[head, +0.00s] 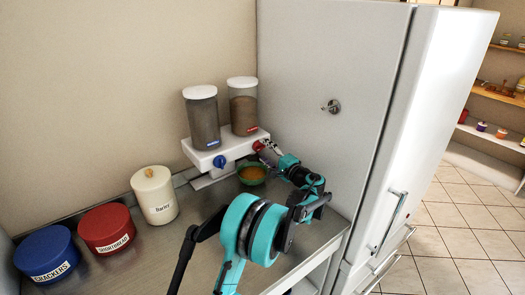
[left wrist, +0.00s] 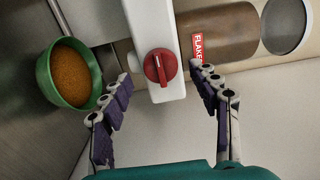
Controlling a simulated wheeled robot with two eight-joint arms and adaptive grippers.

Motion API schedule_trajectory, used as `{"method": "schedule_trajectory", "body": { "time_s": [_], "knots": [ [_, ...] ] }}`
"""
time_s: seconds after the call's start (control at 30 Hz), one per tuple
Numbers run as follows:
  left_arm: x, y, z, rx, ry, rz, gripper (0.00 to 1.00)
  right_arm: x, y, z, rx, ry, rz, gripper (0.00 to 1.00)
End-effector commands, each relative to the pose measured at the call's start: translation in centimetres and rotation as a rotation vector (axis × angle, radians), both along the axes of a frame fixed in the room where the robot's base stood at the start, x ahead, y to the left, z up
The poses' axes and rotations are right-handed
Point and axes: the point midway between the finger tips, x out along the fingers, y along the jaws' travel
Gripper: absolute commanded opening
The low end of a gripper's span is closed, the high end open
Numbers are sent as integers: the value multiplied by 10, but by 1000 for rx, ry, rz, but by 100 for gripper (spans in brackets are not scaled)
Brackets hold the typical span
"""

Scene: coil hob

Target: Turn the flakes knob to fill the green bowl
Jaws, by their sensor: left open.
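The red flakes knob (left wrist: 160,67) sits on the white dispenser base in the left wrist view, below the container (left wrist: 222,32) with the red FLAKES label. It also shows in the head view (head: 258,146). My left gripper (left wrist: 163,82) is open, with its two purple-padded fingers on either side of the knob and apart from it. In the head view my left gripper (head: 268,152) is at the knob. The green bowl (left wrist: 46,75) holds orange-brown flakes and stands under the dispenser; it also shows in the head view (head: 252,175). My right gripper is not in view.
A second container (head: 202,120) with a blue label and a blue knob (head: 219,162) is to the left. A cream canister (head: 154,195), a red tin (head: 106,228) and a blue tin (head: 47,253) stand on the counter. The fridge (head: 335,80) is close on the right.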

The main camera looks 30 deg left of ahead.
Motion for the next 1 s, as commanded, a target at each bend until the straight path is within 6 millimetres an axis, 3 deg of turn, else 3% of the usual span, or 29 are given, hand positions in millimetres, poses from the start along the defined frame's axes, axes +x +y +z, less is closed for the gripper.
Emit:
{"method": "schedule_trajectory", "body": {
  "time_s": [0.2,0.43,0.6,1.0],
  "knots": [
    [-18,-47,0,0,0,-3,61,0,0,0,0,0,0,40],
    [-33,-81,0,0,0,-1,61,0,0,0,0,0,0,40],
    [-37,-90,0,0,0,0,61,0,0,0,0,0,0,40],
    [-38,-91,0,0,0,1,61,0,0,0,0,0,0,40]
  ]
}}
